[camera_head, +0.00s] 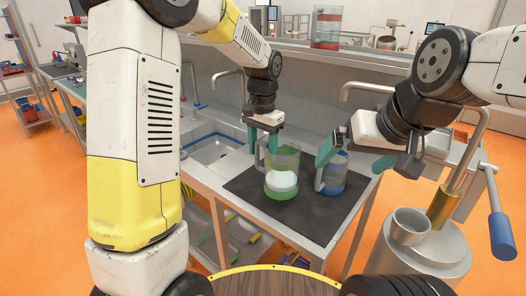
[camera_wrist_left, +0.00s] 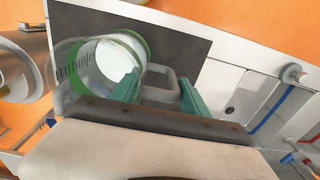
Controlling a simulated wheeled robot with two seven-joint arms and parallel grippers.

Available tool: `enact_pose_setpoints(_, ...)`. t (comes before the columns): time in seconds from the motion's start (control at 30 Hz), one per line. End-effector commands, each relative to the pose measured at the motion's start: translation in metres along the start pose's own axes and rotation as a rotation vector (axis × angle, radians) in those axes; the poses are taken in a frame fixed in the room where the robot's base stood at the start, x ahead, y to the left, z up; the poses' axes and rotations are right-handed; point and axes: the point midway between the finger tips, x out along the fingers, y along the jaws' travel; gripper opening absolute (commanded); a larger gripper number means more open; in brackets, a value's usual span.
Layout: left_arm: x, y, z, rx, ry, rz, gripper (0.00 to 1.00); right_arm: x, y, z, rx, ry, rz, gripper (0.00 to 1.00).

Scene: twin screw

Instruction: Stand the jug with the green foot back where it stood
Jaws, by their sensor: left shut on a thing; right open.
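The jug with the green foot (camera_head: 282,182) is clear-walled, with white contents low inside. It is at the front left of the dark mat, looking upright; I cannot tell whether its foot touches the mat. My left gripper (camera_head: 264,142) is shut on its handle, at the jug's back left. In the left wrist view the handle (camera_wrist_left: 160,82) lies between the fingers of my left gripper (camera_wrist_left: 158,92), with the jug's green rings (camera_wrist_left: 134,44) beside it. My right gripper (camera_head: 353,157) is open beside and above the jug with the blue foot (camera_head: 332,180).
The dark mat (camera_head: 315,218) lies on a steel counter, with bare room at its front. A sink (camera_head: 213,150) is at the left. A red-marked jug (camera_head: 326,30) stands on the shelf behind. A metal cup (camera_head: 409,225) on a steel drum is at the right.

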Motion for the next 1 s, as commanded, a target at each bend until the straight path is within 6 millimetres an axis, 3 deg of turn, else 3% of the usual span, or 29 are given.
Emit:
enact_pose_setpoints(0.27, 0.002, -0.019, -0.010, -0.002, 0.001, 0.000, 0.00, 0.000, 0.000, 0.000, 0.000, 0.000, 0.000, 1.00)
enact_pose_setpoints(0.5, 0.036, -0.017, -0.009, 0.000, 0.000, 0.000, 0.00, 0.000, 0.000, 0.000, 0.000, 0.000, 0.000, 1.00)
enact_pose_setpoints(0.87, 0.040, -0.016, -0.009, 0.001, 0.000, 0.000, 0.00, 0.000, 0.000, 0.000, 0.000, 0.000, 0.000, 1.00)
enact_pose_setpoints(0.9, 0.040, -0.017, -0.009, 0.001, 0.000, 0.000, 0.61, 0.000, 0.000, 0.000, 0.000, 0.000, 0.000, 1.00)
enact_pose_setpoints(1.0, 0.040, -0.017, -0.009, 0.001, 0.000, 0.000, 0.75, 0.000, 0.000, 0.000, 0.000, 0.000, 0.000, 1.00)
